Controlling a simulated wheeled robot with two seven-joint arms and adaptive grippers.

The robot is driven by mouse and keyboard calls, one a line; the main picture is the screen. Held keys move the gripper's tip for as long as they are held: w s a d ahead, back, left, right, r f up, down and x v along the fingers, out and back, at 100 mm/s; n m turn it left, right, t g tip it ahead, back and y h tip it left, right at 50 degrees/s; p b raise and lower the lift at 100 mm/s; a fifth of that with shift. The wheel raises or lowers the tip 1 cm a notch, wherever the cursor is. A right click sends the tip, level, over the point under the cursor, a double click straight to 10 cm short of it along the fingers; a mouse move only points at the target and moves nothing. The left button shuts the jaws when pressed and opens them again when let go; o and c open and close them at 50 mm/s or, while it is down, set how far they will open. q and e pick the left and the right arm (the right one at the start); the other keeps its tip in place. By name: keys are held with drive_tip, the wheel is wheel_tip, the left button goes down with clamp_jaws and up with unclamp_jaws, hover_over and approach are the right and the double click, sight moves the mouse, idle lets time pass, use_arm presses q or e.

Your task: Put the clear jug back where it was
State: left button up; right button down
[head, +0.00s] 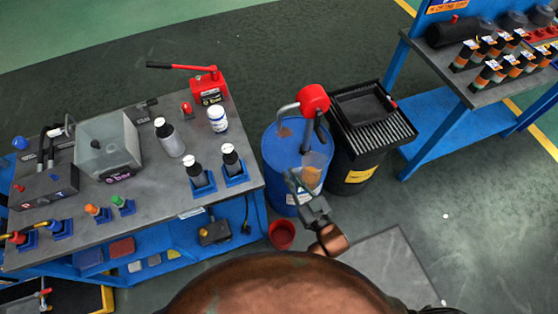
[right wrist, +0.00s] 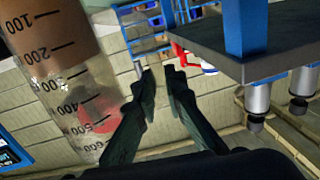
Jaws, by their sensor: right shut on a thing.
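The clear jug (head: 317,161) is held up in front of the blue drum, with amber liquid in its lower part. In the right wrist view the jug (right wrist: 62,75) fills the left side, with black graduation marks and a brown band of liquid; that view looks upside down. My right gripper (head: 294,182) is beside the jug at its near left side. It is shut on the jug, seemingly by its handle; the fingers (right wrist: 160,80) show close together, but the grip itself is hard to see. My left gripper is not in view.
A blue drum (head: 283,152) with a red-headed pump (head: 313,100) stands behind the jug, beside a black drum with a tray (head: 365,105). The left workbench (head: 150,195) carries bottles, a clear tank (head: 107,146) and a red hand pump (head: 208,88). A red bucket (head: 282,235) is on the floor.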

wheel_tip(320, 180, down, 6)
drive_tip(key=a+y+b, duration=0.1)
drive_tip(key=a+b, duration=0.1)
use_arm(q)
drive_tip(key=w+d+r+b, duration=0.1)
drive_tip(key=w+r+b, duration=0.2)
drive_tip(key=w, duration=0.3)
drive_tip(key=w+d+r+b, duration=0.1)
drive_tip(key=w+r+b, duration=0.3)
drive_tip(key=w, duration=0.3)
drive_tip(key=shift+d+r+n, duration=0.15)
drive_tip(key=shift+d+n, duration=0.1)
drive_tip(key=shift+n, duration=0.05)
use_arm(e)
drive_tip(key=f+x, duration=0.2)
drive_tip(key=x, duration=0.7)
drive_tip(key=f+x, duration=0.2)
drive_tip(key=x, duration=0.7)
drive_tip(key=shift+w, duration=0.35)
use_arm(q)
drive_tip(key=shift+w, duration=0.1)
use_arm(e)
drive_tip(key=shift+f, duration=0.2)
drive_tip(key=c, duration=2.4)
unclamp_jaws()
drive_tip(key=shift+f, duration=0.15)
drive_tip(key=o, duration=0.4)
